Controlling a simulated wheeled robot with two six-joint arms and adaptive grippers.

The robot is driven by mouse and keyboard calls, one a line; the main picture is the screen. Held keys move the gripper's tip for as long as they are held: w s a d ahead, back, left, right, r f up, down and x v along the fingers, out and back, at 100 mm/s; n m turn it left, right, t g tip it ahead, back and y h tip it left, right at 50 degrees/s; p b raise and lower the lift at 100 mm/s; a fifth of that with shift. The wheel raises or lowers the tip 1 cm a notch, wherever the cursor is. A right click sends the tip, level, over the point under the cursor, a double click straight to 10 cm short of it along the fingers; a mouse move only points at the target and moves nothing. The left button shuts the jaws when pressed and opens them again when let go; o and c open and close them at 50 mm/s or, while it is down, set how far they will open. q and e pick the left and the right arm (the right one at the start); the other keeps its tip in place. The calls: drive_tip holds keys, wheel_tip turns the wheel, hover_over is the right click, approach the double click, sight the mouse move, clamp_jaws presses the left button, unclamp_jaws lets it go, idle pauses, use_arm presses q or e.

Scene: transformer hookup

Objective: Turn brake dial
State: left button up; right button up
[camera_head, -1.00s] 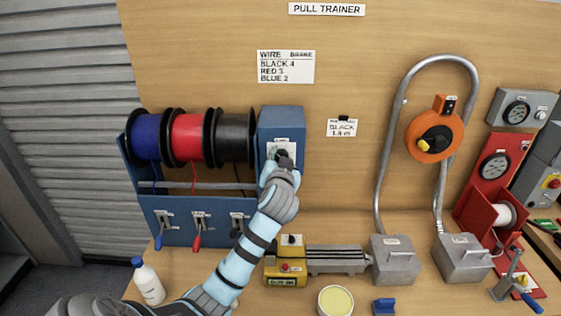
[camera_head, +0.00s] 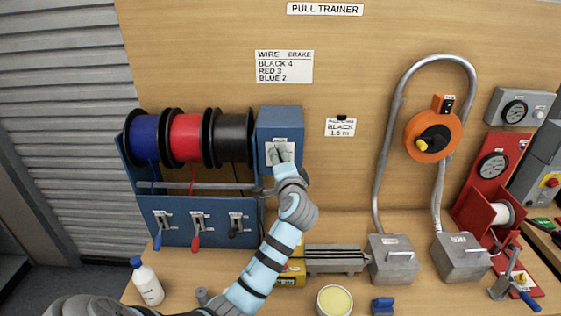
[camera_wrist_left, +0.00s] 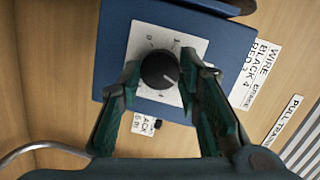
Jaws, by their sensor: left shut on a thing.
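The brake dial is a round black knob (camera_wrist_left: 158,70) with a white pointer line on a white numbered plate (camera_wrist_left: 150,45). The plate (camera_head: 287,146) is on the front of the blue box (camera_head: 280,120) beside the wire spools. My left gripper (camera_head: 280,160) reaches up to the plate and hides most of the knob in the head view. In the left wrist view its two fingers (camera_wrist_left: 160,72) stand on either side of the knob, shut on it. The pointer slants toward the plate's right side. My right gripper is out of view.
Blue, red and black spools (camera_head: 188,137) stand left of the dial box, above several small levers (camera_head: 197,222). A card (camera_head: 284,67) lists wire and brake numbers: black 4, red 3, blue 2. Another card (camera_head: 340,128) reads black. A bottle (camera_head: 147,282) stands at lower left.

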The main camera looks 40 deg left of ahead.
use_arm(q)
drive_tip(key=m+y, duration=0.1)
drive_tip(key=m, duration=0.4)
drive_tip(key=shift+f, duration=0.15)
drive_tip(key=m+t+y, duration=0.1)
drive_tip(key=m, duration=0.4)
drive_tip(key=shift+m, duration=0.3)
idle(0.3)
drive_tip(key=o, duration=1.2)
drive_tip(key=shift+c, duration=0.2)
drive_tip(key=r+v, duration=0.1)
drive_tip(key=v, duration=1.1)
drive_tip(key=shift+f, duration=0.5)
